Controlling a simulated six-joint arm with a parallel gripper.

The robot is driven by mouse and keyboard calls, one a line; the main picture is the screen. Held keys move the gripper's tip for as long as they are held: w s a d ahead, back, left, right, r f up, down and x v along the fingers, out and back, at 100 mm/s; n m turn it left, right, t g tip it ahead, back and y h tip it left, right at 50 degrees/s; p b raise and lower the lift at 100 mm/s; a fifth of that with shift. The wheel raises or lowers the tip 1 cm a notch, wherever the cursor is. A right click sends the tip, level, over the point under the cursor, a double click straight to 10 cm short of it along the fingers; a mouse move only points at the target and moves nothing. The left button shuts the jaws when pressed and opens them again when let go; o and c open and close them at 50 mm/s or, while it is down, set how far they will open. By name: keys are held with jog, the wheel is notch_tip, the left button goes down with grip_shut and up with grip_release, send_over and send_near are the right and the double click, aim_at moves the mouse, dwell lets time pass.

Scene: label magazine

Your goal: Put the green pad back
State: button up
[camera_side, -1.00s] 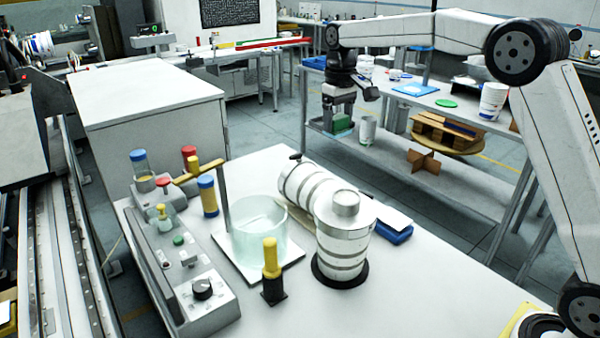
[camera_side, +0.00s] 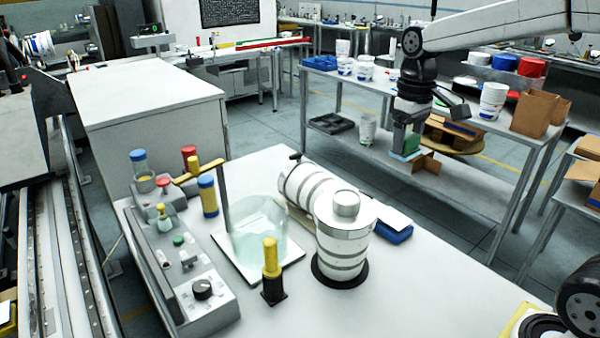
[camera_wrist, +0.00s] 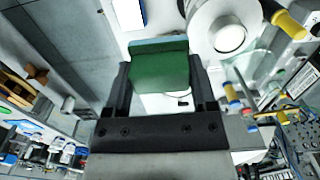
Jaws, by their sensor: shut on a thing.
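The green pad (camera_wrist: 160,72) is a block with a pale blue strip along its far edge in the wrist view. My gripper (camera_wrist: 161,85) is shut on it, one finger on each side. In the side view my gripper (camera_side: 407,148) hangs in the air beyond the far right edge of the white table (camera_side: 425,270), in front of the rear shelf bench. The pad (camera_side: 411,143) shows small and partly hidden there between the fingers. It is apart from any surface.
A white banded canister (camera_side: 343,245) and a blue block with a white top (camera_side: 395,229) stand on the table. A glass beaker (camera_side: 258,228), a yellow-handled tool (camera_side: 270,262) and a control box (camera_side: 190,280) with bottles are left of them. The table's right front is clear.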

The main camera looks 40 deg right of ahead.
send_over(406, 271)
jog(key=f, duration=0.2)
notch_tip(406, 271, down, 18)
jog(key=shift+r, duration=0.25)
dwell(0.3)
jog(key=shift+a, duration=0.1)
jog(key=shift+f, duration=4)
jog(key=shift+f, duration=0.15)
jog(key=o, duration=1)
notch_tip(406, 271, up, 12)
jog(key=shift+r, duration=0.2)
